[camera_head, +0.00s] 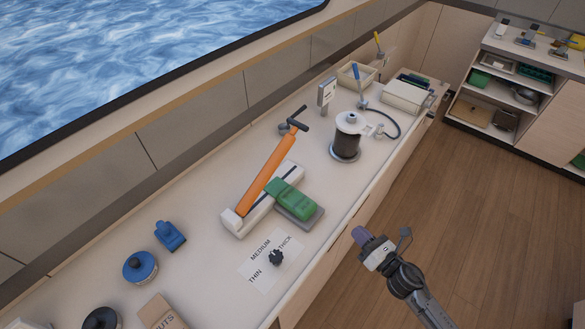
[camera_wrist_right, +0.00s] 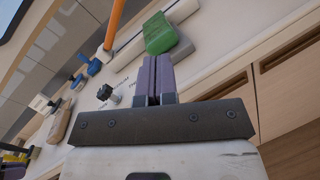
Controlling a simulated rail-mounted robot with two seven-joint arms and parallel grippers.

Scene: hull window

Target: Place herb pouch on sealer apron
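The green herb pouch (camera_head: 292,200) lies on the grey sealer apron (camera_head: 312,219) at the front of the white sealer (camera_head: 237,224). One end of the pouch reaches toward the sealer's bar. The sealer's orange lever (camera_head: 265,174) is raised at a slant. My right gripper (camera_head: 360,236) is apart from the pouch, to its lower right, past the counter's front edge. In the right wrist view its purple fingers (camera_wrist_right: 156,76) are together with nothing seen between them, and the pouch (camera_wrist_right: 160,33) shows beyond the fingertips.
A card marked thin, medium and thick with a black knob (camera_head: 276,258) lies near the sealer. A dark spool (camera_head: 346,138), blue items (camera_head: 169,236) and a white box (camera_head: 405,95) stand along the counter. The floor in front is clear.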

